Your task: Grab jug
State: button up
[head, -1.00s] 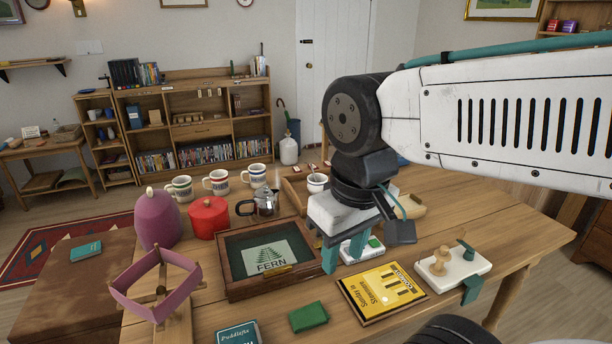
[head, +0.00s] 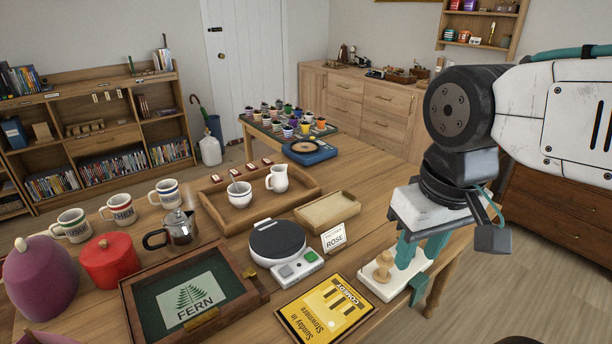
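A small white jug (head: 277,179) stands upright in a wooden tray (head: 222,219) on the table, to the right of a white bowl-like cup (head: 240,194). My gripper (head: 420,250) hangs at the right, over a white board with a wooden peg figure (head: 384,268). It is well to the right of and nearer than the jug, not touching it. Its two teal fingers point down and are apart, with nothing seen between them.
A kitchen scale (head: 278,243), a ROSE card (head: 334,238) and an empty shallow wooden tray (head: 327,211) lie between jug and gripper. Striped mugs (head: 119,209), a red pot (head: 109,262) and a framed FERN case (head: 192,299) fill the left. Free tabletop lies behind the shallow tray.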

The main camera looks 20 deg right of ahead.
aim_at(279, 181)
jog(key=k, duration=0.5)
jog(key=z, duration=1.55)
jog(key=i, duration=1.3)
jog(key=u, duration=2.15)
